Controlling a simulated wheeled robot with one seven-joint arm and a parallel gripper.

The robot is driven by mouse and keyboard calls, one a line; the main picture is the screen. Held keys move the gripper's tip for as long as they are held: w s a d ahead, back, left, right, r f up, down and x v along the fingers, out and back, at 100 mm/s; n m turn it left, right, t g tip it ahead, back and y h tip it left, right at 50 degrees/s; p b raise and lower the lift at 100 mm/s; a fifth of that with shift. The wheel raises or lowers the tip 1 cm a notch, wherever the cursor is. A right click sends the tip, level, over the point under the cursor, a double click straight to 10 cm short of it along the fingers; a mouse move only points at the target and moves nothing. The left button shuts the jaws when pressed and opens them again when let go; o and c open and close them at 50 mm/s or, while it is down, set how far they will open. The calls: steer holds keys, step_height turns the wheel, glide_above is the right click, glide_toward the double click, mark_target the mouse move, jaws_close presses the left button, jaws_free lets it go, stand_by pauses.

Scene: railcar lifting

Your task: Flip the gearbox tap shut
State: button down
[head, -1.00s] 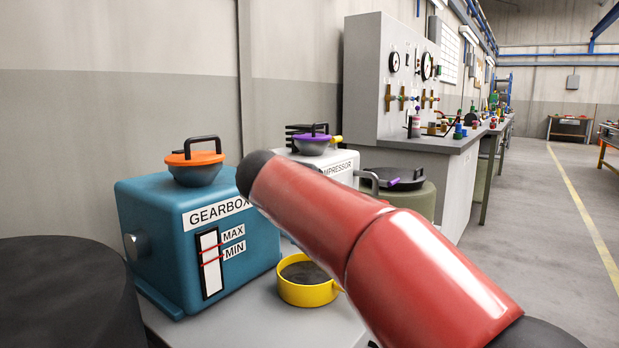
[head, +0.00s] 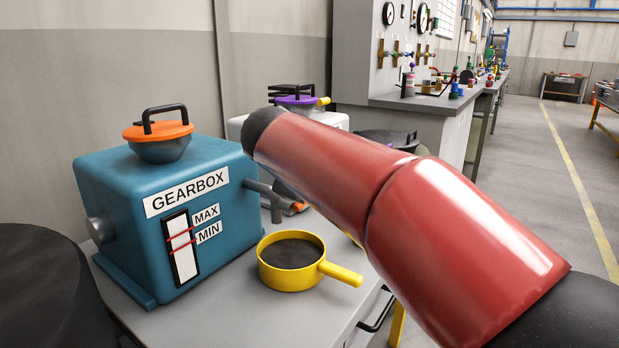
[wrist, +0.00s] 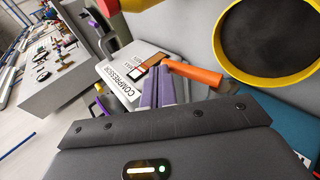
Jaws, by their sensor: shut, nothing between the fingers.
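The blue gearbox (head: 165,215) stands at the left of the grey bench in the head view. Its grey tap spout (head: 262,188) sticks out of the right side, behind the yellow pan (head: 290,275). The tap's orange lever (head: 298,207) shows only in part there, beside my red arm. In the wrist view the orange lever (wrist: 195,73) lies slanted just beyond my gripper (wrist: 160,82). My gripper is shut and empty, its fingertips close to the lever's end; I cannot tell if they touch. My arm hides the gripper in the head view.
The yellow pan, holding dark liquid, sits close to the lever, also at upper right in the wrist view (wrist: 222,45). The white compressor (head: 240,125) stands behind the gearbox. A dark round drum (head: 45,290) is at front left. Open floor lies right.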

steer(key=shift+w+d+f, duration=0.2)
steer(key=shift+w+f, duration=0.05)
steer(key=shift+f, duration=0.2)
steer(key=shift+w, duration=0.1)
stand_by(0.4)
step_height(320, 180, up, 14)
steer(key=s+d+p, duration=0.2)
steer(key=shift+f, duration=0.2)
steer(key=shift+d, duration=0.1)
